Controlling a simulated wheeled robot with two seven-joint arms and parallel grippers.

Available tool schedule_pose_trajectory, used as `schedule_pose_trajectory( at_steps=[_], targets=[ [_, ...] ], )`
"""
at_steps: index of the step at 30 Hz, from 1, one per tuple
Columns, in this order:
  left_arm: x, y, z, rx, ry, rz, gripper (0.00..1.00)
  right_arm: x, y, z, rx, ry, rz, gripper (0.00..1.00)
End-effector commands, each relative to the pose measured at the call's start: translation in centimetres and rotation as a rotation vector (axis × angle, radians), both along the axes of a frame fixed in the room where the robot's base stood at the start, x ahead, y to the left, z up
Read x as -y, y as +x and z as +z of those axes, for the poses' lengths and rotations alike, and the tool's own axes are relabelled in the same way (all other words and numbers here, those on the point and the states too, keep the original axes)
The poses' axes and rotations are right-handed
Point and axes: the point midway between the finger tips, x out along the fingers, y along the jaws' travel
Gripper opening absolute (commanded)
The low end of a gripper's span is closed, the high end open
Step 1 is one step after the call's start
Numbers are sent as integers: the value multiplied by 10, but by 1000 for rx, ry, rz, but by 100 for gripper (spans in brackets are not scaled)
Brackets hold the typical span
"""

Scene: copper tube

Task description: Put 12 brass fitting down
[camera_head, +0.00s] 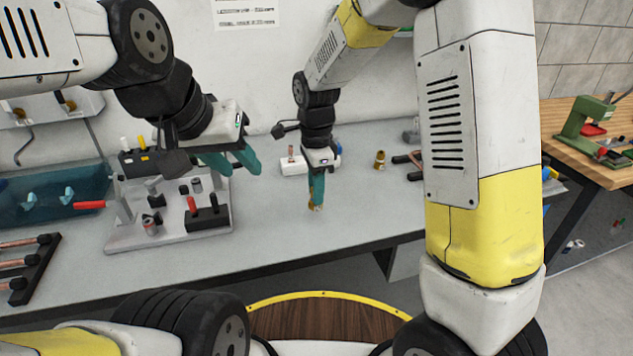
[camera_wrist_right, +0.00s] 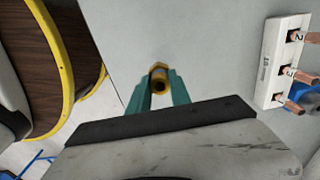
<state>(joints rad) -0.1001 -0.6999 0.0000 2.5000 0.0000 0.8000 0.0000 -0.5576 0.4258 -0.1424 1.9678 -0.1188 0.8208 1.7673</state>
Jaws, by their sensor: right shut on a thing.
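My right gripper (camera_head: 316,188) points down over the front middle of the grey bench, its teal fingers shut on a brass fitting (camera_head: 316,207). In the right wrist view, the brass fitting (camera_wrist_right: 159,79) sits between the fingertips, its round opening showing. It is at or just above the bench top; I cannot tell if it touches. Another brass fitting (camera_head: 379,160) stands upright on the bench to the right. My left gripper (camera_head: 235,160) is empty above the fixture board, its teal fingers apart.
A white numbered holder with copper tubes (camera_wrist_right: 284,62) stands near the right gripper. A fixture board (camera_head: 165,232) with red-handled clamps lies left. A teal bin (camera_head: 50,198) and a black tube rack (camera_head: 35,270) are farther left. The bench around the held fitting is clear.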

Motion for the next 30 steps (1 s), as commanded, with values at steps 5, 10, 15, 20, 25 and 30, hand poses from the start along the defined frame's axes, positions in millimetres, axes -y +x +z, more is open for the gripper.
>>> schedule_pose_trajectory(
  at_steps=[5,10,15,20,25,30],
  targets=[
    [0,0,0,0,0,0,36,-3,16,-1,1,1,1,0],
    [0,0,0,0,0,0,36,-4,23,-11,-4,-1,1,0],
    [0,0,0,0,0,0,36,-3,23,-35,-2,-1,1,0],
    [0,0,0,0,0,0,36,-4,23,-37,1,0,1,0],
    [0,0,0,0,0,0,36,-4,23,-39,0,0,1,0],
    [0,0,0,0,0,0,36,-4,23,-40,0,0,1,46]
  ],
)
